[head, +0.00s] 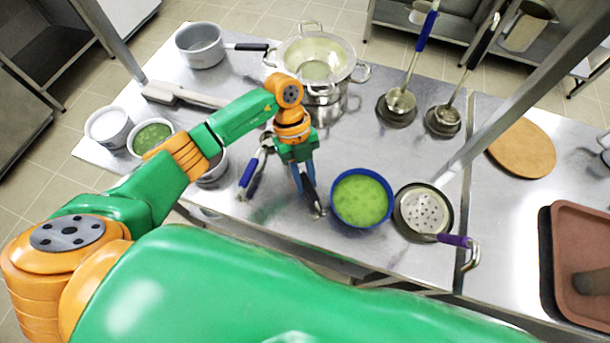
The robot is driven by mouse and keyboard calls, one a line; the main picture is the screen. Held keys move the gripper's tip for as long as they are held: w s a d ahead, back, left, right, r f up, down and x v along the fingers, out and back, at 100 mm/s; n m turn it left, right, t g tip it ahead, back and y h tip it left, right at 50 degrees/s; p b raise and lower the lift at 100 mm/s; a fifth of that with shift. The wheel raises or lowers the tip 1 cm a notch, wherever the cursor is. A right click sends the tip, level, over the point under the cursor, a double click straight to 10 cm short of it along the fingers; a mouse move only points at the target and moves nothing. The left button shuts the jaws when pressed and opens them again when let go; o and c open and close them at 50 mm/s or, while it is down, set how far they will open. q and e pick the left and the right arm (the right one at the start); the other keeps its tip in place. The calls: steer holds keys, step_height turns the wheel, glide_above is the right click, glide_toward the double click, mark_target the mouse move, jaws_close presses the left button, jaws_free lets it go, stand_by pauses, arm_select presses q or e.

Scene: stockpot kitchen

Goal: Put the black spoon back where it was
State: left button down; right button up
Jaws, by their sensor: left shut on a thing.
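My left gripper (303,183) points down over the front middle of the steel table, just left of the blue bowl (335,211) of green soup. It is shut on the black spoon (310,197), whose dark part shows at the fingers with a small metallic end below. The fingers hide part of the spoon, and I cannot tell whether its lower end touches the table. My right gripper is out of view.
Utensils with blue and black handles (247,176) lie left of the gripper. A strainer pot (318,62) stands behind it. A skimmer (424,212) lies right of the soup bowl. Two ladles (397,101) stand at the back right. Bare table lies behind the soup bowl.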

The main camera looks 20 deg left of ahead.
arm_select(q)
steer(key=c, duration=0.7)
jaws_free()
steer(key=shift+d, duration=0.1)
steer(key=shift+c, duration=0.2)
steer(key=shift+r, duration=0.15)
steer(key=shift+w+a+r, duration=0.2)
steer(key=shift+r, duration=0.1)
steer(key=b+v, duration=0.2)
steer(key=v, duration=0.9)
steer(key=shift+b, duration=0.3)
steer(key=shift+s+r, duration=0.15)
